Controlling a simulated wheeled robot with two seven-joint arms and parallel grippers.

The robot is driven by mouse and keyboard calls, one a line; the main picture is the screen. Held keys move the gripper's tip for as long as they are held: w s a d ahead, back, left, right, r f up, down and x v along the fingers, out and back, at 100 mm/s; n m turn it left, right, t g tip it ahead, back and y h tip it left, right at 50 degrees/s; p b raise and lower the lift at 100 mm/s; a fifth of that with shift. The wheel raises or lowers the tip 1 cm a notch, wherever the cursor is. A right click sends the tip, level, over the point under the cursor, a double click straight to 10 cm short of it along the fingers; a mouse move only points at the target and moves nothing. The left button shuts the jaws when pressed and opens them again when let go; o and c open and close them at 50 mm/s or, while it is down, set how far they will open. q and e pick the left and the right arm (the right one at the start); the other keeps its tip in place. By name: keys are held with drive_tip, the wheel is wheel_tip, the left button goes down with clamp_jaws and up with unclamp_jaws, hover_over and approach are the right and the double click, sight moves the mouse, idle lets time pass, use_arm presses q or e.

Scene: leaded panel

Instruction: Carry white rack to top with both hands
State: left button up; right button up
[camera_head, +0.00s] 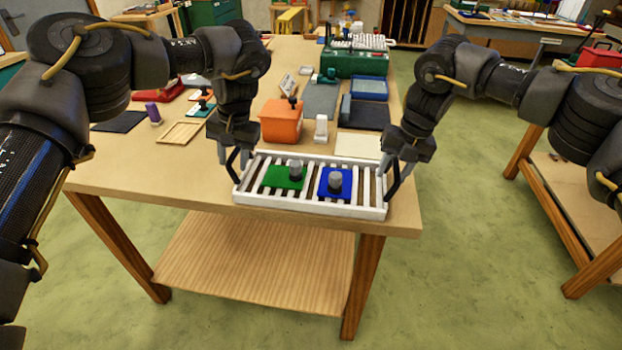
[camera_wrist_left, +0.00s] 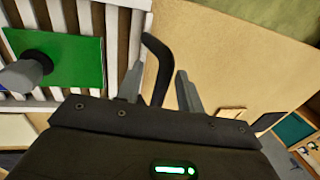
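The white rack (camera_head: 310,208) is a slatted tray on the near edge of the workbench top. It holds a green plate (camera_head: 275,180) and a blue plate (camera_head: 325,187), each with a grey knob. A dark handle (camera_wrist_left: 158,72) rises at the rack's left end. My left gripper (camera_wrist_left: 158,92) is open, with a finger on each side of this handle and gaps visible. The green plate also shows in the left wrist view (camera_wrist_left: 75,62). My right gripper (camera_head: 396,165) is at the dark handle on the rack's right end; its fingers are too small to tell open or shut.
Behind the rack stand an orange box (camera_head: 281,121), a small white block (camera_head: 321,128) and a pale flat sheet (camera_head: 358,145). A wooden tray (camera_head: 181,132) and a purple cylinder (camera_head: 153,113) lie left. A lower shelf (camera_head: 260,262) below the workbench top is bare.

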use_arm(q)
drive_tip(key=shift+w+a+f, duration=0.15)
drive_tip(key=shift+a+f, duration=0.05)
drive_tip(key=shift+a, duration=0.05)
use_arm(e)
drive_tip(key=shift+w+a+f, duration=0.15)
drive_tip(key=shift+w+a, duration=0.1)
drive_tip(key=shift+a, duration=0.05)
use_arm(q)
drive_tip(key=shift+d+r, duration=0.15)
drive_tip(key=c, duration=0.5)
use_arm(e)
drive_tip(key=shift+s+d, duration=0.15)
drive_tip(key=shift+d, duration=0.05)
drive_tip(key=c, duration=0.5)
use_arm(q)
clamp_jaws()
use_arm(e)
clamp_jaws()
use_arm(q)
drive_tip(key=shift+r, duration=0.15)
use_arm(e)
drive_tip(key=shift+r, duration=0.35)
